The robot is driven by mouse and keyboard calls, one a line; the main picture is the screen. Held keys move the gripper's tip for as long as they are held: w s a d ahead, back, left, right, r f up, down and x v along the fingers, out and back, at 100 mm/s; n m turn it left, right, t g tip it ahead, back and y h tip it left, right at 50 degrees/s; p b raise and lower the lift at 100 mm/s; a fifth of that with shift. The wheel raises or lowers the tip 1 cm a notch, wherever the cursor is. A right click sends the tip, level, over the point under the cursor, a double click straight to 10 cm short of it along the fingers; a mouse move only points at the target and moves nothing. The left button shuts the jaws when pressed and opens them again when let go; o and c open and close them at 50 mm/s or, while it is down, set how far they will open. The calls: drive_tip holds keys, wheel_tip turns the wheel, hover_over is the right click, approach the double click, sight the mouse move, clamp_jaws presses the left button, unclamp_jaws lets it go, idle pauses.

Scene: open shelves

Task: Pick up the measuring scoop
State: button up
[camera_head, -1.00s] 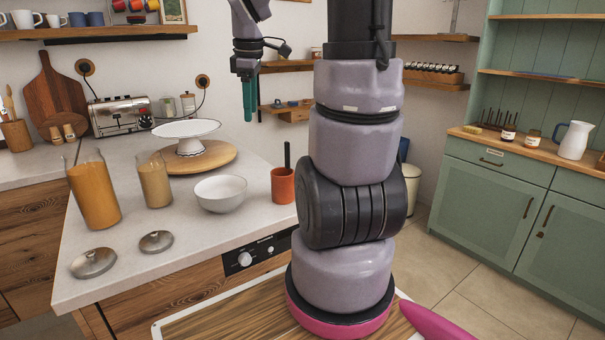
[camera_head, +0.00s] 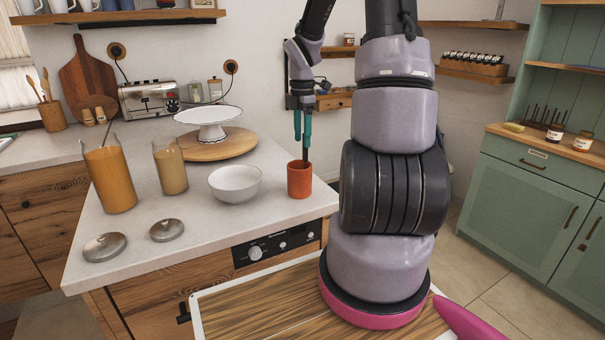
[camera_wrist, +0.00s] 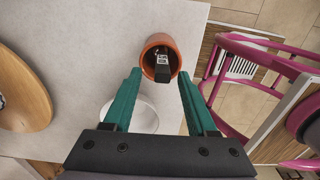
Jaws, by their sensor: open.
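An orange cup (camera_head: 299,179) stands on the white counter near its right end. A dark upright handle, which looks to be the measuring scoop (camera_wrist: 163,62), stands in the cup in the wrist view, with a pale label on it. Its lower part is hidden inside the cup. My gripper (camera_head: 302,140) has teal fingers, points down and is just above the cup. In the wrist view the open fingers lie to either side of the cup and the handle, with nothing held. I cannot tell whether a finger touches the handle.
A white bowl (camera_head: 235,184) stands just left of the cup. Further left are two filled glass jars (camera_head: 109,180) and two metal lids (camera_head: 105,247). A white cake stand (camera_head: 208,118) on a round board is behind.

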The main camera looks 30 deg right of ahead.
sight(304, 162)
wheel_tip(304, 162, down, 4)
drive_tip(key=shift+s+d+f, duration=0.1)
drive_tip(key=shift+d+f, duration=0.05)
clamp_jaws()
idle(0.3)
